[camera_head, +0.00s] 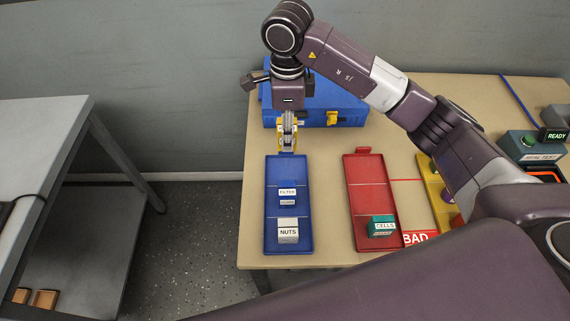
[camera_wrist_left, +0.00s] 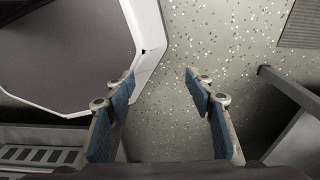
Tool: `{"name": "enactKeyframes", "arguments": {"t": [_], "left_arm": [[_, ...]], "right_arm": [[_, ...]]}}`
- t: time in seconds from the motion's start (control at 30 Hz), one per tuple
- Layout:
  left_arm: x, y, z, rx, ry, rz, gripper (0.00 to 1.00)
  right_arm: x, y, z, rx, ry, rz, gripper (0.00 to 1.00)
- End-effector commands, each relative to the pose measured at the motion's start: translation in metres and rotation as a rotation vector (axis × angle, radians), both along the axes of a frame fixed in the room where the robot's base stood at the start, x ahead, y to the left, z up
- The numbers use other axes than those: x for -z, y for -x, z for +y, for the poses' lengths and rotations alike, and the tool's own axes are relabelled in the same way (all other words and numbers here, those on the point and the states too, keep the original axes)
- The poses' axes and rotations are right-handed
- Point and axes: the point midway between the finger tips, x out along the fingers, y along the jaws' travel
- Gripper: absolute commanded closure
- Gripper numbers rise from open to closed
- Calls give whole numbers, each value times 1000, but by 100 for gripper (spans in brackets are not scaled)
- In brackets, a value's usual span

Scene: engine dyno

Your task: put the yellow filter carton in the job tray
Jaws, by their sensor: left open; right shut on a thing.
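My right gripper (camera_head: 288,133) points down over the far end of the blue tray. It is shut on a yellow item, which fits the yellow filter carton (camera_head: 287,150); the fingers cover most of it. The blue tray (camera_head: 271,180) holds a blue-and-white box marked FILTER (camera_head: 287,192) and a grey-white box marked NUTS (camera_head: 288,231). No label tells me which tray is the job tray. In the left wrist view my left gripper (camera_wrist_left: 160,92) is open and empty above the speckled floor.
A red tray (camera_head: 365,195) holding a green CELLS box (camera_head: 382,226) lies right of the blue tray. A blue case (camera_head: 345,105) stands behind. A red BAD label (camera_head: 415,238), a yellow tray (camera_head: 436,200) and a READY device (camera_head: 535,145) are further right. A grey bench (camera_head: 45,125) stands left.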

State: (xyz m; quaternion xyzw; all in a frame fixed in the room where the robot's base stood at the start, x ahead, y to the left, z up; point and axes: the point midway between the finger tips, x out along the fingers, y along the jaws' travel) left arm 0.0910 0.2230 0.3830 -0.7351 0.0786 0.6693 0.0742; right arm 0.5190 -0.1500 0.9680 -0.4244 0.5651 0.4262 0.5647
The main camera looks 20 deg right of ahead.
Motion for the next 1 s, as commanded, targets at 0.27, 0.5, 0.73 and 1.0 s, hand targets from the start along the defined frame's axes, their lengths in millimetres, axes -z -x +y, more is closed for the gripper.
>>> {"name": "enactKeyframes", "arguments": {"t": [0.27, 0.5, 0.73, 1.0], "left_arm": [[-17, 0, 12, 0, -13, 0, 51], [-19, 1, 14, -3, -16, 0, 51], [-26, 1, 14, -3, -16, 1, 51], [-26, 1, 14, -3, -15, 2, 51]], "right_arm": [[63, 1, 0, 0, 0, 3, 98], [82, 0, -1, 1, 1, 0, 98], [114, 1, 0, 1, 0, 3, 98], [121, 0, 0, -1, 1, -2, 98]]}}
